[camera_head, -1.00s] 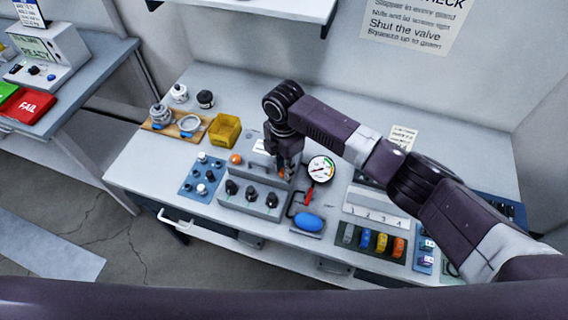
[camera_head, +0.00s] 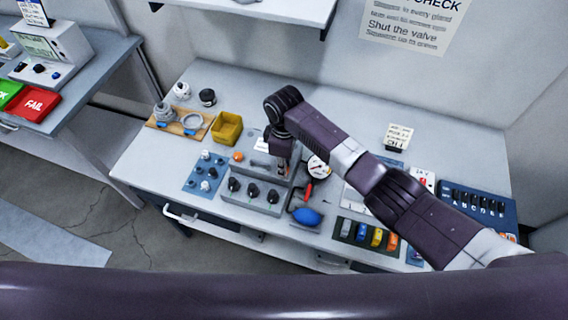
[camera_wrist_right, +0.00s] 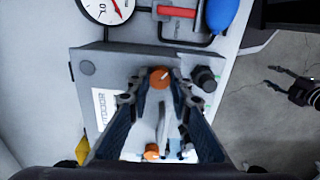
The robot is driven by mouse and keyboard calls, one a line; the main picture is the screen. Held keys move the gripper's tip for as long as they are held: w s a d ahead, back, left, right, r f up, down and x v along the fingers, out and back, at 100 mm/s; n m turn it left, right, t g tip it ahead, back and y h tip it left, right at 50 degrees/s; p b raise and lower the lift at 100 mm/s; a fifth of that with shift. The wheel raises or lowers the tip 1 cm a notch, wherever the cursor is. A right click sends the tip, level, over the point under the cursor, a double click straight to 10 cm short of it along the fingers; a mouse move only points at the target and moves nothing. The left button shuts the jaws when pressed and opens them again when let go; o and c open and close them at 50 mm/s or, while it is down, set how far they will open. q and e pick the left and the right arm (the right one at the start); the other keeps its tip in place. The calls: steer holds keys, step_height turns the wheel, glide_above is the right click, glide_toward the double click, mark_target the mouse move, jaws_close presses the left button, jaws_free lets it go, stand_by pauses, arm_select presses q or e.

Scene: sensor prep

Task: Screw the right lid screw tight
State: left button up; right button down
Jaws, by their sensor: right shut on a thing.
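A grey box (camera_head: 258,170) with a pale lid stands at the middle of the bench. The right lid screw (camera_wrist_right: 160,77) has an orange head with a light mark and sits near the lid's right end. My right gripper (camera_wrist_right: 160,86) points down over the box, its fingers shut on that screw head from both sides. In the head view the gripper (camera_head: 281,168) hides the screw. The left lid screw (camera_head: 238,156), also orange, is at the other end, apart from the fingers. A dark jointed part, seemingly my left gripper (camera_wrist_right: 290,88), shows small at the wrist view's right edge.
A gauge (camera_head: 318,167), a red-handled valve (camera_head: 309,189) and a blue bulb (camera_head: 306,216) are right of the box. Black knobs (camera_head: 252,190) line its front. A yellow bin (camera_head: 227,129) and a blue parts mat (camera_head: 205,174) are to the left.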

steer(key=m, duration=0.5)
steer(key=shift+m, duration=0.3)
steer(key=m, duration=0.5)
steer(key=shift+m, duration=0.3)
steer(key=c, duration=1.7)
jaws_free()
steer(key=shift+c, duration=0.2)
step_height(320, 180, up, 12)
